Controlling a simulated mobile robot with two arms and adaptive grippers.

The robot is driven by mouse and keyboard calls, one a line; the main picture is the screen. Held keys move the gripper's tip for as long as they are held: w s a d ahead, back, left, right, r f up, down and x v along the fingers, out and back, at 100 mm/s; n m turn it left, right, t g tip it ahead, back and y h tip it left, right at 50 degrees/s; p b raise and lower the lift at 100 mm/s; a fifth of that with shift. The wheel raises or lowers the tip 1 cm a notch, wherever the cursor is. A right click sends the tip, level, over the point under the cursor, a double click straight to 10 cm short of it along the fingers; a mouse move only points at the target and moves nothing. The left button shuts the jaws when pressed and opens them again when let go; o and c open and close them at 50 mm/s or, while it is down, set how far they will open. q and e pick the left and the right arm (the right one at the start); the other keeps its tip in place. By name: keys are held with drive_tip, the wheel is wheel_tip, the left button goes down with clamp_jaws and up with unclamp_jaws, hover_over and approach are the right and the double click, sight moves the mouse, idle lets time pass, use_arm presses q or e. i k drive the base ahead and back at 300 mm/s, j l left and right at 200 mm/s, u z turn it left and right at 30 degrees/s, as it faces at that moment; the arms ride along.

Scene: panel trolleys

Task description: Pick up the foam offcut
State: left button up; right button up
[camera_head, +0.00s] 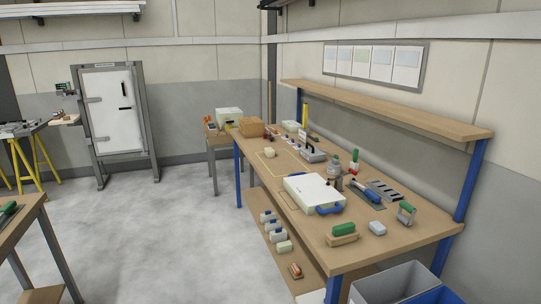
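I cannot tell for sure which object is the foam offcut. A small cream block (270,153) sits on the wooden workbench (405,250), near its far left edge, inside an outlined area. A pale grey-white block (377,228) lies near the front right of the bench top. Neither of my grippers is in view.
A white case with a blue handle (312,192) lies mid-bench, with hand tools around it. Grey and blue bins (395,283) stand at the bench's front right. A second table (28,214) is at the left edge. The grey floor (150,235) between is clear.

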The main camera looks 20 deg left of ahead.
sight(269, 152)
drive_tip(key=i+j+z, duration=0.1)
drive_tip(key=i+j, duration=0.65)
drive_tip(key=j, duration=0.15)
drive_tip(key=i+j+z, duration=0.15)
drive_tip(key=i+j, duration=0.25)
drive_tip(key=j, duration=0.1)
